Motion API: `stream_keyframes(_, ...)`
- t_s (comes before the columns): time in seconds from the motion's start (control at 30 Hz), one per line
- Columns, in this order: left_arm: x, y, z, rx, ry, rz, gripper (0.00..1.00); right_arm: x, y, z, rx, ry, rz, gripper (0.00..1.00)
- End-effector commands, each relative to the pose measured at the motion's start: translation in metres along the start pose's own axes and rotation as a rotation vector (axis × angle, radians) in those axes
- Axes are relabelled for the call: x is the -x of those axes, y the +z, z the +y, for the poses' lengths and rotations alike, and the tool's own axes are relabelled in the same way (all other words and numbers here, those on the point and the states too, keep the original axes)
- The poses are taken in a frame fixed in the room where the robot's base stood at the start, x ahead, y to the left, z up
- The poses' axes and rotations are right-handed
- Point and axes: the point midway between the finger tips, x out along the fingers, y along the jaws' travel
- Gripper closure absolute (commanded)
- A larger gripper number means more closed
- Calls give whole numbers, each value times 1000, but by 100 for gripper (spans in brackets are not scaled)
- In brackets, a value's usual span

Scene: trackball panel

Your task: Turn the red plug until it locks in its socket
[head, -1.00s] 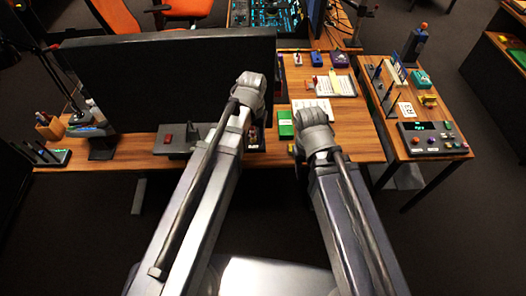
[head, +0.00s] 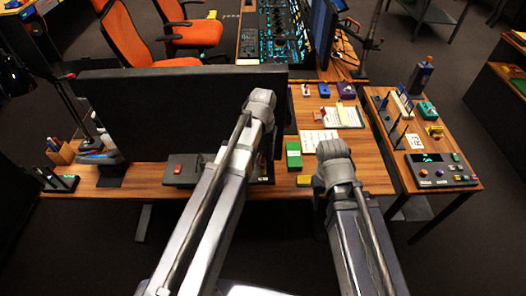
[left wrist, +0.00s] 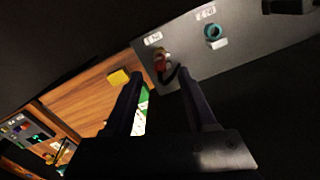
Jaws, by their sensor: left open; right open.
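In the left wrist view, the red plug (left wrist: 161,64) sits at a grey panel (left wrist: 188,58), with a dark cable looping beside it. A teal ring-shaped socket (left wrist: 214,32) is on the panel to its upper right. My left gripper (left wrist: 160,85) is open, its two dark fingers apart and empty just below the plug in the picture. I cannot tell how far the plug is turned. In the head view, part of the grey panel (head: 183,172) shows, but my left arm hides the plug. My right gripper's fingers are hidden behind its arm.
A yellow block (head: 304,181) and a green box (head: 293,155) are right of my left arm. A button box (head: 440,171) is on the right-hand desk. Bare wood (head: 375,178) lies right of my right arm.

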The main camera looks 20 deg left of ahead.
Motion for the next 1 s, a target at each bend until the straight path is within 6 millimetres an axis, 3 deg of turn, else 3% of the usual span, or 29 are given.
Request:
stream_keyframes(0.03, -14, 0, 0, 0, 0, 0, 43, -14, -1, -1, 0, 0, 0, 50)
stream_keyframes(0.3, -44, 0, 0, 0, 0, 0, 43, -44, -3, -4, -2, 0, 0, 50)
stream_keyframes(0.7, -48, 0, 0, 0, 0, 0, 43, -47, -3, -4, -2, 0, 0, 50)
stream_keyframes(1.0, -48, 0, 0, 0, 0, 0, 77, -47, -3, -4, -2, 0, 0, 50)
